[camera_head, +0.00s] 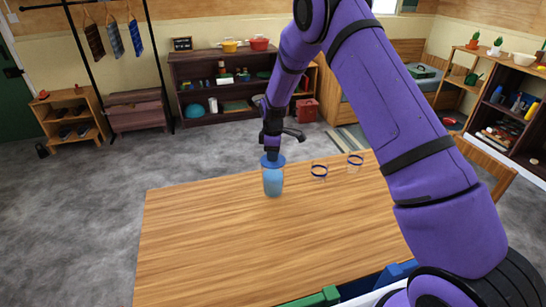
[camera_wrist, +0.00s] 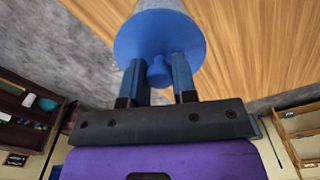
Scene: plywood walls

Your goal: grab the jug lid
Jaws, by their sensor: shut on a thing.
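The jug (camera_head: 273,183) is a clear blue-tinted vessel standing upright near the far edge of the wooden table. Its blue round lid (camera_head: 272,160) is at the top of the jug; I cannot tell whether it is fully seated. In the wrist view the lid (camera_wrist: 130,40) is a wide blue disc with a round knob (camera_wrist: 159,72). My gripper (camera_wrist: 158,62) is shut on the lid, its two blue fingers on either side of the knob. In the head view my gripper (camera_head: 272,151) points down onto the lid from above.
The table's (camera_head: 220,245) left and front areas are bare. A green and a blue object show at its near edge. Shelves line the back wall.

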